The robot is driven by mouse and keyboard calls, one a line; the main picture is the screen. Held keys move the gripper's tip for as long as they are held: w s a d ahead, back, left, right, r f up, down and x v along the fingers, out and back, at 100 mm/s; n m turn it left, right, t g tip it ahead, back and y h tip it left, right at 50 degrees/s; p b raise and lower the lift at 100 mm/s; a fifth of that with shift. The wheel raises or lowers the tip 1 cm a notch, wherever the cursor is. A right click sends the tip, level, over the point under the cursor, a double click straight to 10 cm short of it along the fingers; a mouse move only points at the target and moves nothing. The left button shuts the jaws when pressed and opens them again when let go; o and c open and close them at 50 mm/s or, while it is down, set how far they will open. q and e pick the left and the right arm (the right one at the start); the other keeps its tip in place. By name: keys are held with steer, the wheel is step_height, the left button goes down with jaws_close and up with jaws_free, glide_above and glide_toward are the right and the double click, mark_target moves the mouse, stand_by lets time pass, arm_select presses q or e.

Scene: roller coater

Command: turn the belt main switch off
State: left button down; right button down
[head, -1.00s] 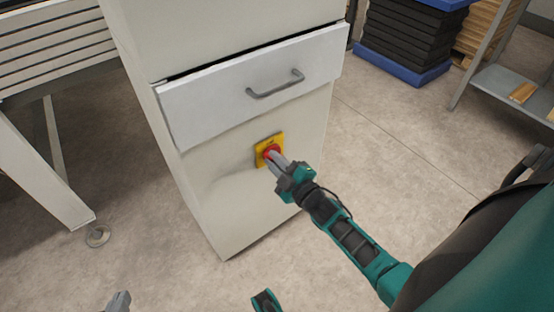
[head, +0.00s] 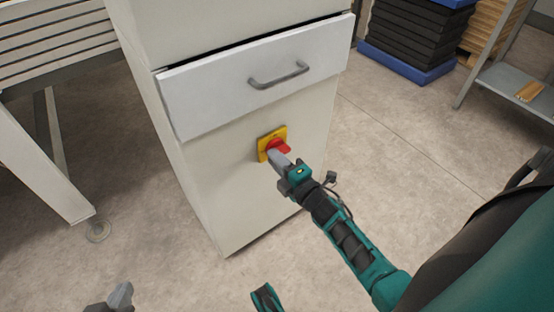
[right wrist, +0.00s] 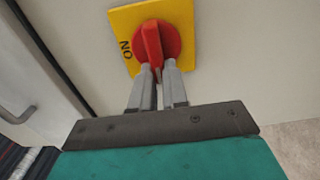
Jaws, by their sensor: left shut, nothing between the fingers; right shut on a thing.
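The belt main switch is a red rotary knob (head: 281,148) on a yellow plate (head: 264,150), on the front of a pale cabinet below a drawer. My right gripper (head: 280,160) is shut on the knob's handle, with its fingers covering part of it in the head view. In the right wrist view the knob (right wrist: 154,42) has its raised bar upright in the picture, with its lower end between the fingertips (right wrist: 158,68). The word ON shows at the plate's left (right wrist: 125,50). My left gripper (head: 120,296) is shut and empty at the bottom left, away from the cabinet.
The drawer (head: 235,88) above the switch stands slightly out from the cabinet (head: 215,205), with a grey handle (head: 278,75). A slatted pale frame (head: 50,130) stands at left. Stacked black trays (head: 410,35) and a metal shelf (head: 500,85) are at right. The floor between is clear.

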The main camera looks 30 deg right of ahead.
stand_by(0.4)
steer(key=c, duration=1.1)
jaws_free()
steer(key=shift+c, duration=0.2)
arm_select(q)
steer(key=a+r+p, duration=0.1)
steer(key=p, duration=0.1)
steer(key=shift+s+r+y+p, duration=0.1)
steer(key=shift+s+y+p, duration=0.05)
steer(key=shift+y+p, duration=0.2)
arm_select(e)
steer(key=s+d, duration=0.1)
steer(key=s, duration=1.2)
arm_select(q)
steer(key=shift+d, duration=0.1)
